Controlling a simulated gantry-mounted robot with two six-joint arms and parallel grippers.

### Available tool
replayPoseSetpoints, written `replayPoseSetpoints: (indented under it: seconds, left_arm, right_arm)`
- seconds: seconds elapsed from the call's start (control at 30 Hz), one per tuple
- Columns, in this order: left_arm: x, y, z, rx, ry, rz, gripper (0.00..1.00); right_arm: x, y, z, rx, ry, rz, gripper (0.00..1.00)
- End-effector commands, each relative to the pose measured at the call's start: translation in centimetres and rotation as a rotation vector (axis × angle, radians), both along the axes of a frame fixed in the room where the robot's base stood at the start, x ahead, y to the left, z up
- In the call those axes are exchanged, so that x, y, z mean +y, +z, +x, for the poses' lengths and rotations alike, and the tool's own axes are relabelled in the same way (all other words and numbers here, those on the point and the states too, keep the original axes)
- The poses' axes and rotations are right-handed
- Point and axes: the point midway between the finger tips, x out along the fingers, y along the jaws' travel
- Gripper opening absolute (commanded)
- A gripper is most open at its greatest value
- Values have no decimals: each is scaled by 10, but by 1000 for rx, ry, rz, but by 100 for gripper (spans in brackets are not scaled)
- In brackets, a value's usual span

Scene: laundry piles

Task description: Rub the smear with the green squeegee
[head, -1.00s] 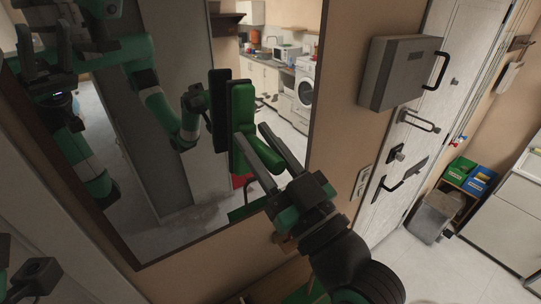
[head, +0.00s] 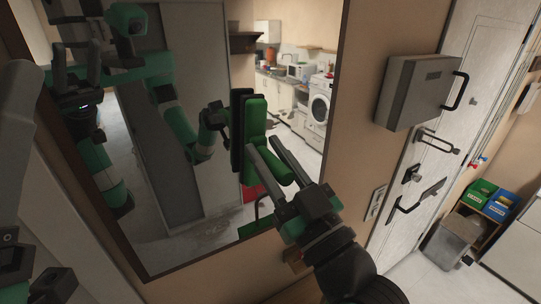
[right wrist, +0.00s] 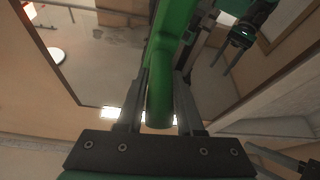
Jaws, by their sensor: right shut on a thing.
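The green squeegee (head: 256,122) is held upright at the mirror (head: 187,225) on the wall, its head facing the glass. Its dark-edged reflection shows directly beside it; I cannot tell if it touches. My right gripper (head: 263,146) is shut on the squeegee's handle. The right wrist view shows the green handle (right wrist: 160,95) between the two fingers (right wrist: 160,85). A faint pale smear-like patch (head: 212,217) shows low in the mirror; I cannot tell if it is on the glass or reflected floor. My left arm shows partly at the left edge; its jaws are not clear.
A grey wall box (head: 414,92) with a black handle sticks out right of the mirror. A white door (head: 452,110) stands beyond it. Green and blue bins (head: 488,197) and a grey bin (head: 452,240) stand low at right. Kitchen, washing machine and robot arms show reflected.

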Motion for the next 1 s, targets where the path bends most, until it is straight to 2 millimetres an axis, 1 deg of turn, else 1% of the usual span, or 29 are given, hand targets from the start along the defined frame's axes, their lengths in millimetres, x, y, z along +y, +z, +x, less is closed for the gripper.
replayPoseSetpoints:
  seconds: [0.77, 0.87, 1.0]
  left_arm:
    - [0, -5, 0, 0, 0, 0, 50]
    - [0, -7, 0, 0, 0, 0, 50]
    - [0, -15, 0, 0, 0, 0, 50]
  right_arm:
    - [8, 1, 13, -3, 0, 1, 0]
    - [5, 0, 14, -2, -1, 2, 0]
    - [-6, -2, 19, -3, -2, 1, 0]
